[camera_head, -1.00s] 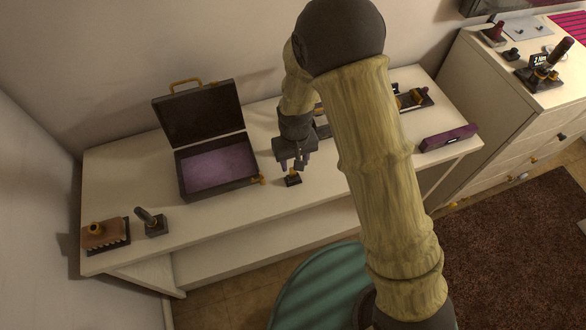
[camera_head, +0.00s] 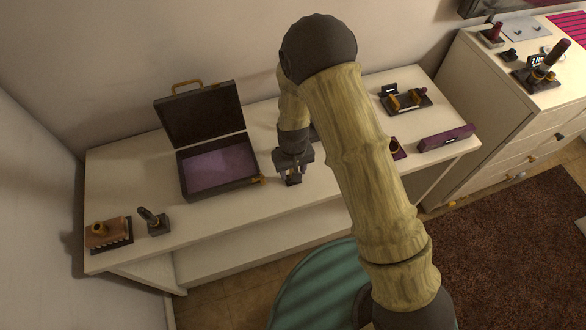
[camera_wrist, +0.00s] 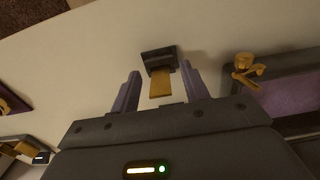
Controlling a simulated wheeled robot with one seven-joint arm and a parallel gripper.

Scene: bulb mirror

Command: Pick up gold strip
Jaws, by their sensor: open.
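The gold strip (camera_wrist: 160,82) stands in a small dark holder (camera_wrist: 158,60) on the white table in the wrist view. My gripper (camera_wrist: 160,84) is open, with its two purple-grey fingers to either side of the strip and apart from it. In the head view my gripper (camera_head: 291,181) is low over the table's front part, right of the open case. The dark holder (camera_head: 293,180) shows under it there, and the strip is mostly hidden by the gripper.
The open dark case (camera_head: 218,190) with purple lining stands close left of my gripper. Its gold latch (camera_wrist: 245,68) is near the right finger in the wrist view. A purple box (camera_head: 447,138) lies at the table's right end. The table front is clear.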

